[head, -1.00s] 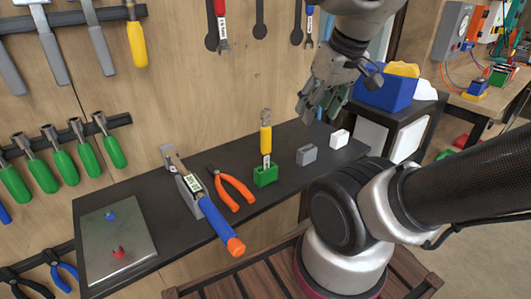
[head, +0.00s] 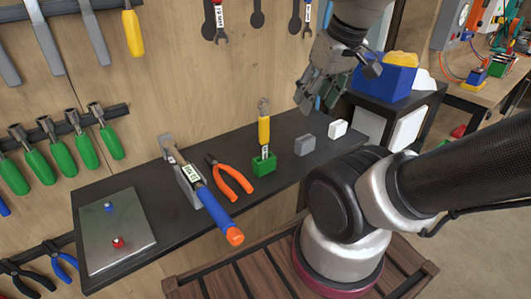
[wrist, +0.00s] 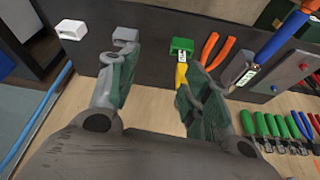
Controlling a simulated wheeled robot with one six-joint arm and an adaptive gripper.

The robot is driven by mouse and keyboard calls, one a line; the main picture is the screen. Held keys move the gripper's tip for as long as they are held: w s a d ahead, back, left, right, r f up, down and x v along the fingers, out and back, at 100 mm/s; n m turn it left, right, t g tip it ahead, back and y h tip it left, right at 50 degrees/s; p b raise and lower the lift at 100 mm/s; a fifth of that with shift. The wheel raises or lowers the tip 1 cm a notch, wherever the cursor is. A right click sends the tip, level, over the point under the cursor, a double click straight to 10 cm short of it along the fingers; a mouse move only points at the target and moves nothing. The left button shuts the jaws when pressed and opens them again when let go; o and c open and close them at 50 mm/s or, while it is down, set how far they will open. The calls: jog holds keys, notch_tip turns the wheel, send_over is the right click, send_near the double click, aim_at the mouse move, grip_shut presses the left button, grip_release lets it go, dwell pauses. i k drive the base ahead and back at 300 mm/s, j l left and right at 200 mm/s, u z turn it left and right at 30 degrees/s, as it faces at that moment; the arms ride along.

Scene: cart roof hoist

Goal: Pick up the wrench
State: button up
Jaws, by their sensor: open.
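A wrench with a yellow handle (head: 264,131) stands upright in a green holder (head: 264,165) on the dark shelf, its metal head up. A small label shows low on it. My gripper (head: 320,92) is open and empty, above the shelf and to the right of the wrench. In the wrist view, part of the yellow wrench handle (wrist: 181,75) shows beside the right finger of my gripper (wrist: 168,72), below the green holder (wrist: 182,46). The wrench's head is hidden there behind that finger.
On the shelf (head: 150,175), a hammer with a blue and orange handle (head: 213,205) and orange pliers (head: 233,180) are left of the wrench. A grey block (head: 304,145) and white block (head: 338,128) are to its right. Tools hang on the wooden wall behind.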

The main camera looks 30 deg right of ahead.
aim_at(264, 137)
jog(key=k+j, duration=0.1)
jog(key=j, duration=0.25)
jog(key=k+j, duration=0.15)
jog(key=j, duration=0.25)
jog(key=k+j+u, duration=0.1)
jog(key=j, duration=0.25)
jog(key=k+j, duration=0.1)
jog(key=j, duration=0.3)
